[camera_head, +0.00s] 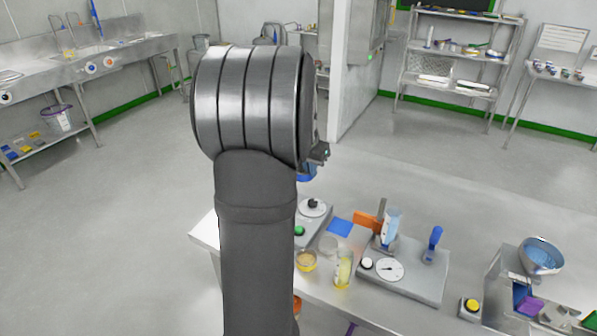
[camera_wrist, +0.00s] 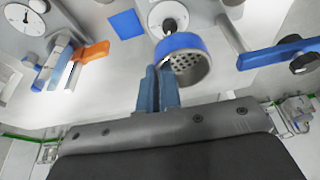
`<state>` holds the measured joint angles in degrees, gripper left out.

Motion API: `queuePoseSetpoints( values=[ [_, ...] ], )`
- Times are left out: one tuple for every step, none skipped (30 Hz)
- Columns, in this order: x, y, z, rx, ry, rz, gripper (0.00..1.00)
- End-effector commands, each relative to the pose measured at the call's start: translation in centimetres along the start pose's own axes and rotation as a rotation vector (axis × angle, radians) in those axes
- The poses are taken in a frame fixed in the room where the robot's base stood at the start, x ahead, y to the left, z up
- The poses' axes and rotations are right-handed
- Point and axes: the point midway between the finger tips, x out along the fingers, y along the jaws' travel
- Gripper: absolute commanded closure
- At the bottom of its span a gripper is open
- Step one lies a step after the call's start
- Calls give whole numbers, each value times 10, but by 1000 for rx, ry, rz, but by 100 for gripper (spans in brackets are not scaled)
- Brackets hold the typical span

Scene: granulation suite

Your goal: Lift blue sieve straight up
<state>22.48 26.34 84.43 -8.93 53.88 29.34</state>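The blue sieve (camera_wrist: 190,62) shows in the wrist view as a round metal cup with a blue rim band and a perforated face. My gripper (camera_wrist: 158,72) has its two fingers close together at the sieve's left edge, with the rim between the tips. In the head view only a small blue part of the sieve (camera_head: 307,173) shows beside my arm, which hides the rest and the fingers. Whether the sieve touches anything below it is hidden.
A grey device with a round dial (camera_head: 312,207) stands on the table near the sieve. A metal bowl (camera_head: 541,256) is at the right.

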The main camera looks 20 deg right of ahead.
Motion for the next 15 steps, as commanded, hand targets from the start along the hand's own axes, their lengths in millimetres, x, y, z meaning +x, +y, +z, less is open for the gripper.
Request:
queuePoseSetpoints(
  values=[
    [-3,2,-1,1,1,-1,100],
    [-4,3,-1,1,1,-1,100],
    [-5,4,-2,0,0,-1,100],
    [-6,4,-2,0,0,-1,100],
    [-7,4,-2,0,0,-1,100],
    [-9,4,-3,0,0,-1,100],
    [-10,4,-3,0,0,-1,100],
    [-11,4,-4,0,0,-1,100],
    [-12,4,-4,0,1,-1,100],
    [-14,4,-4,0,1,-1,100],
    [-15,4,-5,0,1,-1,100],
    [-16,4,-5,0,1,-1,100],
    [-18,4,-6,0,1,-1,100],
    [-19,4,-6,0,0,-1,100],
    [-20,4,-6,0,0,-1,100]
  ],
)
